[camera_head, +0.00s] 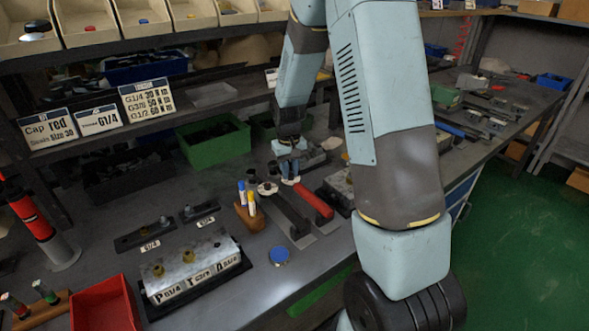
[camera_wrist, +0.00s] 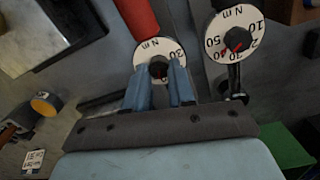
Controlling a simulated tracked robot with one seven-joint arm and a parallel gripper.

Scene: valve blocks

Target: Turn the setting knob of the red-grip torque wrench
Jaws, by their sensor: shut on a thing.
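The red-grip torque wrench (camera_head: 313,202) lies on the bench; its red grip also shows at the top of the wrist view (camera_wrist: 138,16). At its end is a white round dial (camera_wrist: 148,54) marked "N m" and "30". My gripper (camera_wrist: 161,76) is over this dial, its two blue fingers shut on the dark setting knob at the dial's middle. The fingers hide most of the knob and the lower dial, so the setting cannot be read. In the head view my gripper (camera_head: 290,174) reaches down to the wrench's far end.
A black-grip wrench (camera_head: 287,212) with its own white dial (camera_wrist: 236,34) lies close beside. A wooden holder with markers (camera_head: 247,218), a metal valve block (camera_head: 195,268) and a blue-topped round item (camera_head: 279,256) are nearby. A green bin (camera_head: 215,147) stands behind.

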